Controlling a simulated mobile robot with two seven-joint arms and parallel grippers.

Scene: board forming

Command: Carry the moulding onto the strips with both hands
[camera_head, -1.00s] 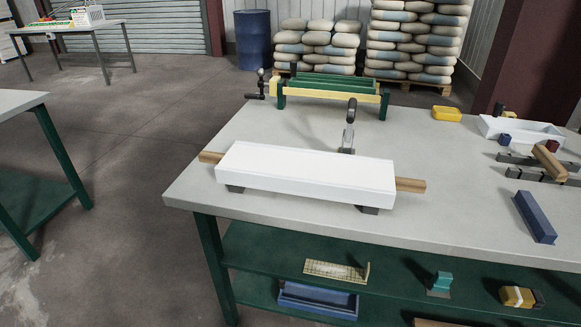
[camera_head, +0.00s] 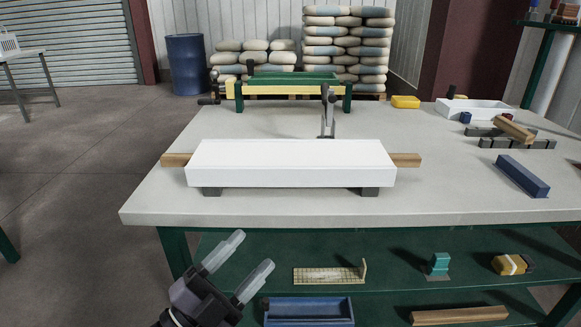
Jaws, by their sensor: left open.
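A long white block, seemingly the moulding (camera_head: 290,165), lies along the bench's near left part. It rests on two short dark supports (camera_head: 370,191), which may be the strips; I cannot tell for sure. A wooden bar (camera_head: 406,160) sticks out at both its ends; its middle is hidden. My left gripper (camera_head: 255,248) is at the bottom, in front of the bench edge and apart from the moulding. Its two pale fingers are spread and empty. My right gripper is not in view.
A green and yellow clamping frame (camera_head: 290,90) and an upright metal lever (camera_head: 327,112) stand behind the moulding. A blue bar (camera_head: 522,175), dark slotted bars (camera_head: 505,132) and a white tray (camera_head: 475,108) are on the right. The shelf (camera_head: 400,245) below holds several objects.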

